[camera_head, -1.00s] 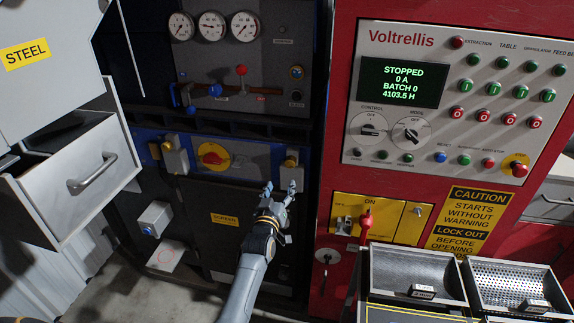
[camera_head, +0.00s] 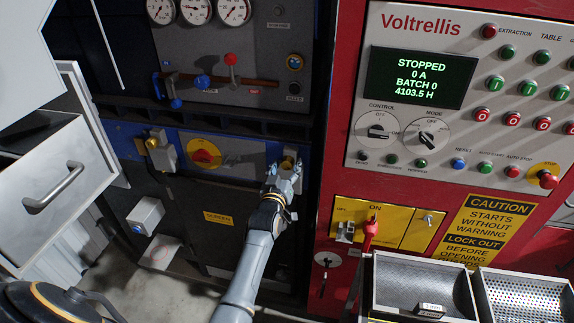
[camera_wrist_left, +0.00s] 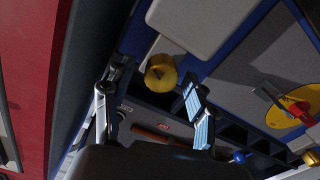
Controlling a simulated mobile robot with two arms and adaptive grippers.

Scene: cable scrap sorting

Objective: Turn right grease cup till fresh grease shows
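The right grease cup (camera_head: 289,161) is a small yellow knob on a grey block on the blue rail, partly hidden by my left gripper (camera_head: 284,178). In the left wrist view the yellow cup (camera_wrist_left: 162,74) shows against a grey block, just beyond and between the spread fingertips of my left gripper (camera_wrist_left: 150,98). The fingers are open and I see no clear contact with the cup. No grease can be made out on it. The left grease cup (camera_head: 153,142) sits on its own block further left. My right gripper is not in view.
A red and yellow rotary switch (camera_head: 206,153) sits between the two cups. A lever with a red knob (camera_head: 231,59) is above. The red control cabinet (camera_head: 325,190) stands close on the right, with metal trays (camera_head: 383,285) below. An open drawer (camera_head: 60,190) juts out left.

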